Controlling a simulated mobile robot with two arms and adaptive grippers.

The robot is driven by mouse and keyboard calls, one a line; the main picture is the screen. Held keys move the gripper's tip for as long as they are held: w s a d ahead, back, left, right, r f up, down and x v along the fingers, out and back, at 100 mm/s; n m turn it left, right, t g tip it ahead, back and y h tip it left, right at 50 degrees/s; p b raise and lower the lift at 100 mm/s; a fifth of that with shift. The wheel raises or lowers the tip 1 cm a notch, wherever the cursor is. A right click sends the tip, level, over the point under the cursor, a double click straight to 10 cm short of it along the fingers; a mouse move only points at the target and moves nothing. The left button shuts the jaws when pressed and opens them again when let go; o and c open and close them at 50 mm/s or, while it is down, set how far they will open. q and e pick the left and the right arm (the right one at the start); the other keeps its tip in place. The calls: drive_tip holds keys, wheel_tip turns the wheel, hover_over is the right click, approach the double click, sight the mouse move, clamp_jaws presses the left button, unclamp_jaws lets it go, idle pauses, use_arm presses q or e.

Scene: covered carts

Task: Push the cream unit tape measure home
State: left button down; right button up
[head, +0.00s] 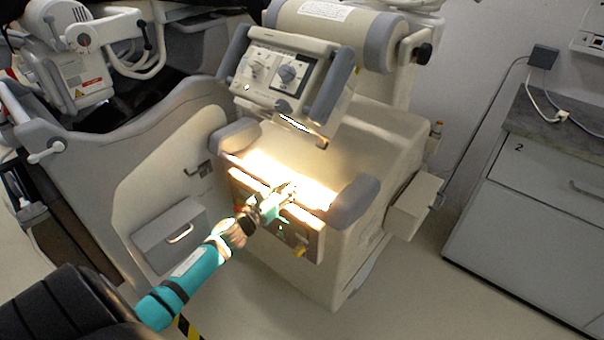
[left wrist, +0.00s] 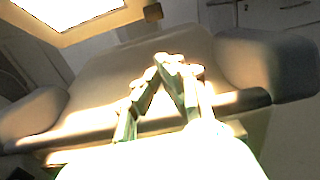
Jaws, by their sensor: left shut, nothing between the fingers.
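The cream unit (head: 375,150) stands in the middle of the head view, with a brightly lit front panel between two grey padded corners. A small yellow piece (head: 300,252) shows low on that panel; I cannot tell whether it is the tape measure. My left gripper (head: 287,190) is in front of the panel's lit upper edge, shut and empty. In the left wrist view its fingertips (left wrist: 170,60) meet in front of the cream surface. Glare hides whether they touch it. My right gripper is in neither view.
A tilted control box (head: 285,75) with knobs overhangs the lit ledge. A grey padded corner (head: 355,200) is right of my gripper, another (head: 235,134) left. A grey cabinet (head: 540,215) stands at the right. Floor between it and the unit is clear.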

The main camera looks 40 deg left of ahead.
use_arm(q)
drive_tip(key=s+d+f+n+g+y+p, duration=0.1)
drive_tip(key=s+d+f+n+g, duration=0.15)
drive_tip(key=s+f+n, duration=0.65)
drive_tip(key=s+d+f+n+g+y+p, duration=0.1)
drive_tip(key=s+f+n+g, duration=0.25)
drive_tip(key=f, duration=0.95)
drive_tip(key=s+d+f+n+g+y+p, duration=0.1)
drive_tip(key=s+f+n+g, duration=0.2)
drive_tip(key=s+f+n, duration=0.6)
drive_tip(key=s+d+f+n+g, duration=0.2)
drive_tip(key=s+d+f+n, duration=0.2)
drive_tip(key=s, duration=0.5)
drive_tip(key=s+d+f+n+g+h, duration=0.1)
drive_tip(key=s+d+f+n+g, duration=0.2)
drive_tip(key=s+f, duration=0.3)
drive_tip(key=s+d+f+n+g+p, duration=0.1)
drive_tip(key=s+d+f+n+g, duration=0.2)
drive_tip(key=s, duration=1)
drive_tip(key=d+f+n, duration=0.1)
drive_tip(key=d+n, duration=0.2)
drive_tip(key=shift+s+f, duration=0.25)
drive_tip(key=shift+f, duration=0.15)
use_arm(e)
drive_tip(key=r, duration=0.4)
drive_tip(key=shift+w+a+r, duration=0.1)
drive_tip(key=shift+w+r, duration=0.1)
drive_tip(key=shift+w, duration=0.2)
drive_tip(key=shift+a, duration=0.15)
